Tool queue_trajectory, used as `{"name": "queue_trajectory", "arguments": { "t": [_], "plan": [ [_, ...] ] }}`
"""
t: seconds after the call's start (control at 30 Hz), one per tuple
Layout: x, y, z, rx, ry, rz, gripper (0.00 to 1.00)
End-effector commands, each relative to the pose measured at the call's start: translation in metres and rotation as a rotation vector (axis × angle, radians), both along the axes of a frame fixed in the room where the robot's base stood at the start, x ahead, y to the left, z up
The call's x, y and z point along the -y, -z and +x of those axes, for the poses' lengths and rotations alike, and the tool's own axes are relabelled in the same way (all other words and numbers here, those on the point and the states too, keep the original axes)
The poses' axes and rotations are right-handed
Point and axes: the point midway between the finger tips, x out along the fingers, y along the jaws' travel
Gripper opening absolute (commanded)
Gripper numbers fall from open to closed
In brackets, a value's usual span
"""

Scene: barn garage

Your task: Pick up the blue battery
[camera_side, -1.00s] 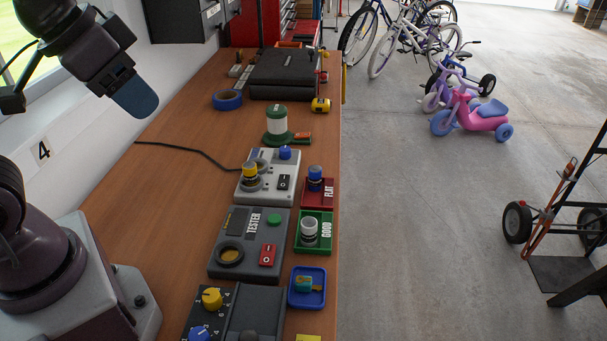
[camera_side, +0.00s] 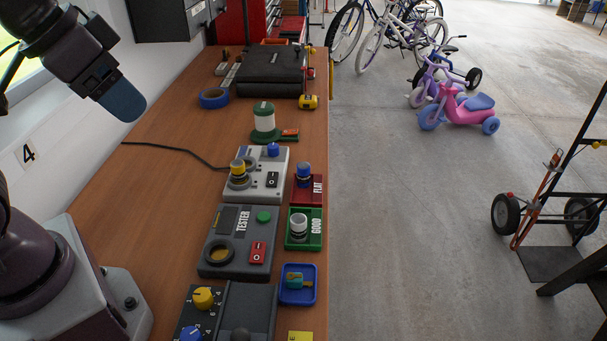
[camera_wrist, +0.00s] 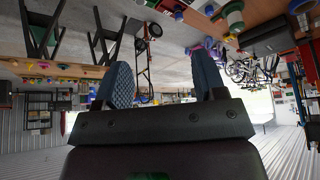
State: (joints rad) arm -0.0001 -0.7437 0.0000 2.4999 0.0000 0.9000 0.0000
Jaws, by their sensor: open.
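The blue battery (camera_side: 304,172) stands upright in the red tray marked FLAT (camera_side: 307,191), near the right edge of the bench in the side view. My gripper (camera_side: 122,101) is at the upper left, high above the bench and well apart from the battery. Its blue fingers also show in the wrist view (camera_wrist: 164,80), spread wide with nothing between them. I cannot make out the blue battery in the wrist view.
A grey charger (camera_side: 262,184) holding a yellow-topped battery (camera_side: 238,168) is left of the FLAT tray. The tester (camera_side: 237,246) and green GOOD tray (camera_side: 303,242), holding a whitish battery (camera_side: 299,225), are nearer. The bench (camera_side: 158,200) is clear on the left.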

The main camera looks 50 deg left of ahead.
Motion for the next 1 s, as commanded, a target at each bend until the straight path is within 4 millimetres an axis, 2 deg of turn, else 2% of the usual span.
{"name": "queue_trajectory", "arguments": {
  "t": [0.13, 0.23, 0.37, 0.57, 0.77, 1.0],
  "plan": [
    [-0.001, 0.018, 0.008, -0.098, -0.004, -0.002, 0.64],
    [-0.002, 0.027, 0.027, -0.180, -0.010, -0.006, 0.64],
    [-0.006, 0.038, 0.066, -0.270, -0.036, -0.017, 0.64],
    [-0.015, 0.068, 0.134, -0.374, -0.117, -0.033, 0.64],
    [-0.026, 0.120, 0.203, -0.448, -0.227, -0.043, 0.64],
    [-0.040, 0.198, 0.276, -0.477, -0.387, -0.047, 0.64]
  ]
}}
